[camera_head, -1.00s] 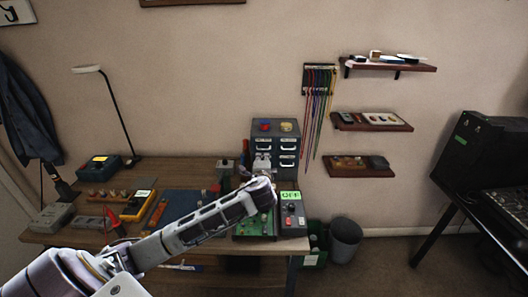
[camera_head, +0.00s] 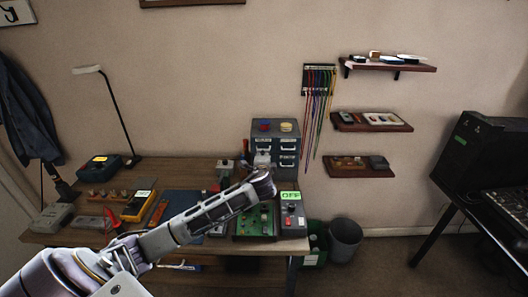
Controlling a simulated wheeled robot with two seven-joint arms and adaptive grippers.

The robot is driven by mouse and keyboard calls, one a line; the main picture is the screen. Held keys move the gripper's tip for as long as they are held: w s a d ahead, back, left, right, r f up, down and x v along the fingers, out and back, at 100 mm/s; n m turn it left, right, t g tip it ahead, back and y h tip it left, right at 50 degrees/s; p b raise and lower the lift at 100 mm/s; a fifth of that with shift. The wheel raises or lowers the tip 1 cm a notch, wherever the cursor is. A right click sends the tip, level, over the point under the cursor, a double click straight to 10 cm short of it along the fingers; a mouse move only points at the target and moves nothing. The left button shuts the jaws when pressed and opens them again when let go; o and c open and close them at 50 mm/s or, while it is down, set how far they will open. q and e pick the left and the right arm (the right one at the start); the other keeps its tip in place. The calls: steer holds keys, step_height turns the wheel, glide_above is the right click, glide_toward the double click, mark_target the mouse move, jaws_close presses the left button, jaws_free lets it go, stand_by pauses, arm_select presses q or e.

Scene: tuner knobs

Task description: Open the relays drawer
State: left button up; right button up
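The small grey drawer cabinet (camera_head: 288,146) stands on the back right of the workbench. Its visible drawers on the right side have pale handles and look closed. The labels are too small to read, so I cannot tell which is the relays drawer. My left arm reaches in from the lower left, and my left gripper (camera_head: 263,173) is in front of the cabinet's lower left part, hiding some of it. I cannot tell whether it touches a drawer or whether its fingers are open. My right gripper is not in view.
A red knob (camera_head: 264,125) and a yellow one (camera_head: 286,127) sit on the cabinet top. A green circuit board (camera_head: 255,222) and a grey box with a green OFF display (camera_head: 290,196) lie in front. Colored cables (camera_head: 318,105) hang on the wall to the right.

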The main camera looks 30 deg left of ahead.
mark_target(264, 137)
arm_select(q)
steer(key=x, duration=0.8)
steer(key=shift+w+a, duration=0.2)
steer(key=shift+w, duration=0.05)
steer(key=shift+f, duration=0.1)
steer(key=shift+c, duration=0.4)
jaws_close()
